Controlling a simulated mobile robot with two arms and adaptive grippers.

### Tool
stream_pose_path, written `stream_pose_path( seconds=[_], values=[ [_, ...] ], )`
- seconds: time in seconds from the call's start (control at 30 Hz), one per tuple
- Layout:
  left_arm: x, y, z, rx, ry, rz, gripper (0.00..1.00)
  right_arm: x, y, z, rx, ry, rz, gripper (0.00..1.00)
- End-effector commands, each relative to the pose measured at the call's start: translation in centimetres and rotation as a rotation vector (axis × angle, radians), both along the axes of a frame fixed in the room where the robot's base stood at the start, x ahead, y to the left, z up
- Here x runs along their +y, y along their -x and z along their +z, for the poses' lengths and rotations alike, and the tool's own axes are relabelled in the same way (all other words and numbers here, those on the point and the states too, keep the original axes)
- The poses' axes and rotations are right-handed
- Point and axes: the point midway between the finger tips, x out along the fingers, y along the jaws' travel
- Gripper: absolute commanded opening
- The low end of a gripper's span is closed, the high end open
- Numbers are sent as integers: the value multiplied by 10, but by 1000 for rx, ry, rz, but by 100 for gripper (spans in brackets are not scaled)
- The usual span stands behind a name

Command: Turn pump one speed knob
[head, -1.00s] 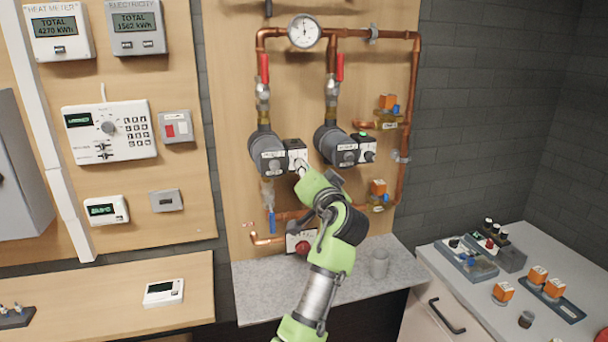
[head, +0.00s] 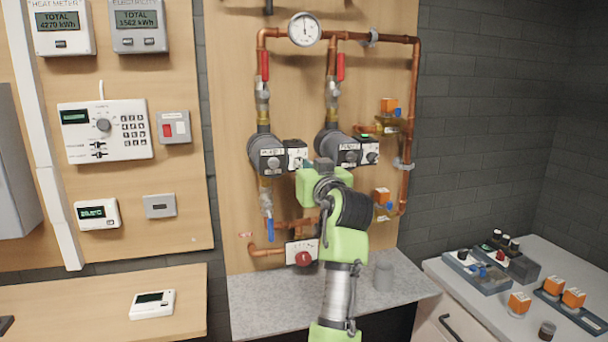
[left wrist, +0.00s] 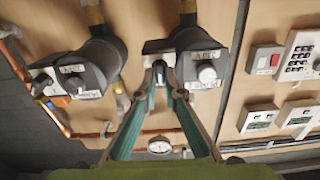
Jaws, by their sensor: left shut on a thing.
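Pump one, the left dark grey pump (head: 262,150), sits on the wooden board, with a white-faced control box (head: 296,147) on its right side. It also shows in the left wrist view (left wrist: 203,42), which is upside down. My left gripper (head: 305,165) is at the lower part of that box. In the left wrist view, its teal fingers (left wrist: 161,70) come together at the box face beside the pump's round grey cap (left wrist: 207,76). They are shut on the speed knob, which the fingertips mostly hide. My right gripper is not in view.
The second pump (head: 336,143) stands close to the right of my gripper. Copper pipes (head: 413,90) and red-handled valves (head: 264,66) surround the pumps.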

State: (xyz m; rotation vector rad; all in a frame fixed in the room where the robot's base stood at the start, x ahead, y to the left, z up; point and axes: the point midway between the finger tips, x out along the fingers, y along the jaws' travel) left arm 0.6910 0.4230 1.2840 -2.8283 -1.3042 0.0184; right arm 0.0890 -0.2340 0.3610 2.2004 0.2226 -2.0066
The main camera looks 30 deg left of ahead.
Motion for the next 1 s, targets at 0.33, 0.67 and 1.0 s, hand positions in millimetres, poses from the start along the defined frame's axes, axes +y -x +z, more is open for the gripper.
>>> stream_pose_path(
  seconds=[0.33, 0.67, 1.0],
  values=[
    [0, 0, -1, -22, 22, 0, 0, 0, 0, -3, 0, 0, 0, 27],
    [0, 0, 0, -22, 21, 0, 26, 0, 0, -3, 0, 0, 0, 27],
    [0, 0, 3, -24, 20, 0, 26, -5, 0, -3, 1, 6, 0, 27]
  ],
)
